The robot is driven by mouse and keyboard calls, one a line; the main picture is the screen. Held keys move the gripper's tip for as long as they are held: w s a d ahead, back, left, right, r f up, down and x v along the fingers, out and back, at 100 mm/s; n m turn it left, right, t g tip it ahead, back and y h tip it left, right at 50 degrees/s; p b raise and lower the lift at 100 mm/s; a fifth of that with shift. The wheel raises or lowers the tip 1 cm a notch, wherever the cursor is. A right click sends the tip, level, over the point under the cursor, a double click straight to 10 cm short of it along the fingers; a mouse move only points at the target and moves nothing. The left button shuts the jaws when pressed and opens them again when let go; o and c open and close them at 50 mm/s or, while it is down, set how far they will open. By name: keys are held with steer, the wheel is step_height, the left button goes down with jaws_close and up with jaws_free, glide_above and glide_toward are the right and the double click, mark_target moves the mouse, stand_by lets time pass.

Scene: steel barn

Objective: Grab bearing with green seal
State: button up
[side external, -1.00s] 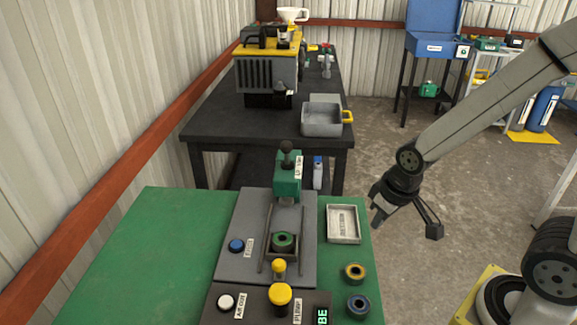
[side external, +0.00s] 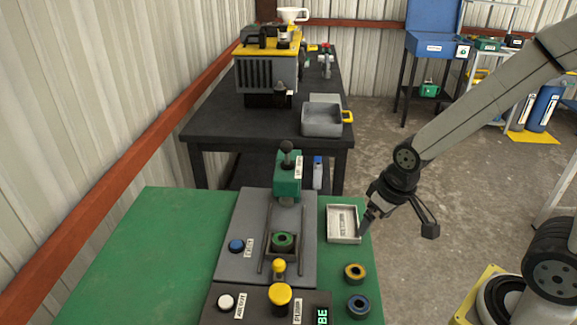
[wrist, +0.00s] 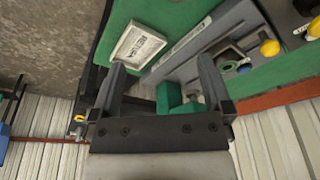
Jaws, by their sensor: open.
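The bearing with the green seal (side external: 283,241) sits in the square nest of the grey press fixture, between two rails, below the green press head (side external: 288,176). My gripper (side external: 398,222) is to the right of the fixture, by the right edge of the green table, close to the shallow grey tray (side external: 343,224). In the wrist view my gripper (wrist: 160,78) is open, with nothing between its fingers.
Blue (side external: 236,246), white (side external: 226,302) and yellow (side external: 279,296) buttons stand by the fixture. The table's left side is clear. A black table (side external: 215,125) stands behind.

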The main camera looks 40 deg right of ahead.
steer(key=w+m, duration=0.1)
steer(key=m+g, duration=0.2)
steer(key=m, duration=1.5)
glide_above(282, 238)
steer(key=d, duration=0.1)
steer(key=shift+s+f, duration=0.4)
steer(key=shift+w+a+f+m+g, duration=0.1)
steer(key=shift+w+a+m+g, duration=0.25)
steer(key=shift+a+m, duration=0.4)
steer(key=shift+d+f, duration=0.15)
steer(key=shift+f, duration=1.85)
steer(key=shift+d+f, duration=0.1)
steer(key=shift+f, duration=1.85)
steer(key=c, duration=1.3)
steer(key=shift+r, duration=0.2)
